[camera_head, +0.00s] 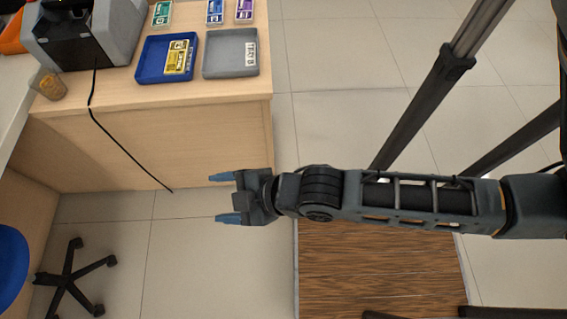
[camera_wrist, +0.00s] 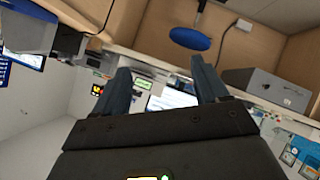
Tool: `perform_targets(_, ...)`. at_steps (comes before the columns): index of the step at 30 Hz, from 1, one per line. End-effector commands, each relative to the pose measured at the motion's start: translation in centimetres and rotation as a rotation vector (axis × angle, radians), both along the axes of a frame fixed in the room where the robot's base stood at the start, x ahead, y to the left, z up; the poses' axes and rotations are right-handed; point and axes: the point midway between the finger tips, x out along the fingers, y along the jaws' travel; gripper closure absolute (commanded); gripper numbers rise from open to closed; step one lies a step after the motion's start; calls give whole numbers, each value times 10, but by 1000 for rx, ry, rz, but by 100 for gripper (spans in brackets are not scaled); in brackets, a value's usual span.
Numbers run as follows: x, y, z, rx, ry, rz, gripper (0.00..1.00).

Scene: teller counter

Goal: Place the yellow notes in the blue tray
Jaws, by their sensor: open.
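The yellow notes (camera_head: 179,57) lie in the blue tray (camera_head: 150,72), toward its right side, on the counter at the upper left of the head view. My gripper (camera_head: 222,198) is open and empty. It is in front of and below the counter top in the head view, well apart from the tray and the notes. In the wrist view my gripper's two fingers (camera_wrist: 160,90) are spread with nothing between them. I cannot make out the notes or the blue tray in the wrist view.
A grey tray (camera_head: 230,70) stands right of the blue one. Green notes (camera_head: 162,13), blue notes (camera_head: 214,12) and purple notes (camera_head: 244,10) lie behind. A grey machine (camera_head: 85,30), a small amber container (camera_head: 51,86) and a black cable (camera_head: 120,145) are at left. A chair base (camera_head: 70,275) is on the floor.

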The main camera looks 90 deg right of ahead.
Motion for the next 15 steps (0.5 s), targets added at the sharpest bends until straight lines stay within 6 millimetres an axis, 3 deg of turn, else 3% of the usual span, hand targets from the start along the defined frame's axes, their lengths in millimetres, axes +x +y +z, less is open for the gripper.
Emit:
perform_targets(1,-22,6,15,55,-32,-12,27)
perform_targets(6,-72,14,73,257,-167,-58,27)
perform_targets(12,-105,15,133,445,-272,-73,27)
perform_targets(15,-112,15,149,498,-297,-74,27)
